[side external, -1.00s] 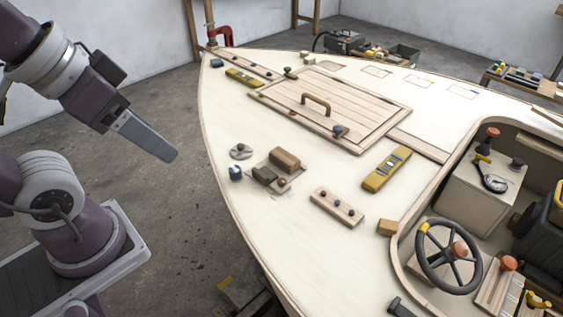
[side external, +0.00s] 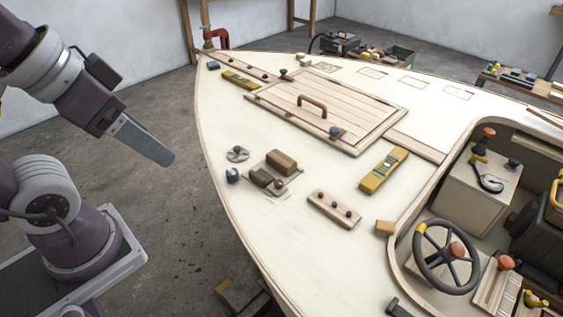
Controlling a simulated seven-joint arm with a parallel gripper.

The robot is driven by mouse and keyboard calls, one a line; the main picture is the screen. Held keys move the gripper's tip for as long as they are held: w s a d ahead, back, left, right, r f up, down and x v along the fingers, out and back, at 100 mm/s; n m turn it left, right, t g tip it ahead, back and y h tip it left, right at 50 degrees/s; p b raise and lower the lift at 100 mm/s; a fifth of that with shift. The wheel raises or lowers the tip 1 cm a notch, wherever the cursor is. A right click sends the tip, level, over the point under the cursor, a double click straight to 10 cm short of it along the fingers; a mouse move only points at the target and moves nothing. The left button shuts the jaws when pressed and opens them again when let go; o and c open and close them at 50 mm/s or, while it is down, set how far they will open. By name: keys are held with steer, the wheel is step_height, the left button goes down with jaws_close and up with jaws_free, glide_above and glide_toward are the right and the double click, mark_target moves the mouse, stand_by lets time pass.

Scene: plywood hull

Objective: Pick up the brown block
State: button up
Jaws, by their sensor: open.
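A brown block (side external: 281,161) lies on a small thin board (side external: 291,184) on the pale plywood deck. A darker brown block (side external: 261,177) sits just in front of it on the same board, with a small reddish knob (side external: 279,184) beside it. My gripper (side external: 158,153) is at the left, off the hull's edge and well apart from the blocks. It is open and seen side-on, so the gap between its fingers does not show. Nothing is seen in it.
A round metal fitting (side external: 237,154) and a dark blue piece (side external: 232,175) stand left of the blocks. A knobbed wooden strip (side external: 334,210), a yellow level (side external: 384,170) and a tan block (side external: 384,228) lie to the right. A handled hatch (side external: 335,110) lies behind. The front deck is bare.

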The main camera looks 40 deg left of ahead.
steer(key=o, duration=0.6)
steer(key=t, duration=0.5)
glide_above(276, 161)
steer(key=s, duration=0.3)
step_height(276, 161, down, 20)
steer(key=f+t, duration=0.1)
steer(key=f, duration=0.2)
steer(key=s+f, duration=0.1)
steer(key=f, duration=0.2)
steer(key=f+t, duration=0.1)
steer(key=f, duration=0.2)
steer(key=shift+s+d+t, duration=0.15)
steer(key=shift+s+t, duration=0.15)
steer(key=shift+s, duration=0.05)
steer(key=shift+s+f, duration=0.25)
steer(key=shift+w+f, duration=0.15)
steer(key=x, duration=0.6)
steer(key=shift+w+a+f, duration=0.1)
steer(key=shift+w+a, duration=0.1)
steer(key=shift+w, duration=0.1)
